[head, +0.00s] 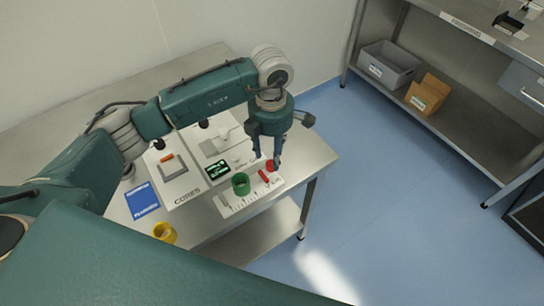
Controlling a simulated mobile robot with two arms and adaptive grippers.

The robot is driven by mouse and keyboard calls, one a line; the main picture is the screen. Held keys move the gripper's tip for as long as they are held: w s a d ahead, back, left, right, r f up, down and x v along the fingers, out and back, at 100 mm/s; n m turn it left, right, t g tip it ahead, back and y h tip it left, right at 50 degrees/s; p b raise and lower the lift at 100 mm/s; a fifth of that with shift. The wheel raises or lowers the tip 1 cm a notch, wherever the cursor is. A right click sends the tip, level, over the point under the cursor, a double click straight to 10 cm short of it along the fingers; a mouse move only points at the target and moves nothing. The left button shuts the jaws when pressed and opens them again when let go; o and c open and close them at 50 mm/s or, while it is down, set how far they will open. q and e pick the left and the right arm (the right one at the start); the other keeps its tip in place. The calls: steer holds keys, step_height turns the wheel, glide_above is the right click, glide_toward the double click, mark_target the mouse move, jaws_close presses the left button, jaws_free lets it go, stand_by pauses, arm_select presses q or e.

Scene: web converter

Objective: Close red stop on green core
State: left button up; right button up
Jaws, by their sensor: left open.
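The green core (240,186) is a short ring standing on a white plate with ruler-like marks (232,209), near the table's front edge. Just right of it lies a small red bar (263,176). A red round piece (270,166) shows beside the bar, partly hidden by a finger; I cannot tell whether the two red parts are joined. My left gripper (267,163) points down over the red parts, its fingers apart. It is to the right of the green core and clear of it. I cannot tell whether a fingertip touches red. My right gripper is not in view.
A yellow ring (164,231) sits near the table's front edge. A blue card (142,202), a board labelled CORES (187,196) and a small dark display (218,170) lie left of the core. A shelf (440,130) with bins stands right, across open floor.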

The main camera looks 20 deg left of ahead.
mark_target(271, 163)
arm_select(q)
step_height(271, 163, down, 3)
steer(key=shift+f+p, duration=0.15)
steer(key=shift+p, duration=0.15)
steer(key=shift+f, duration=0.3)
steer(key=c, duration=0.7)
steer(key=shift+c, duration=0.8)
steer(key=shift+s+a, duration=0.6)
steer(key=shift+s, duration=0.15)
steer(key=shift+s+a, duration=0.55)
steer(key=shift+s, duration=0.2)
steer(key=o, duration=0.9)
steer(key=shift+w+d, duration=0.1)
steer(key=shift+c, duration=0.2)
step_height(271, 163, up, 12)
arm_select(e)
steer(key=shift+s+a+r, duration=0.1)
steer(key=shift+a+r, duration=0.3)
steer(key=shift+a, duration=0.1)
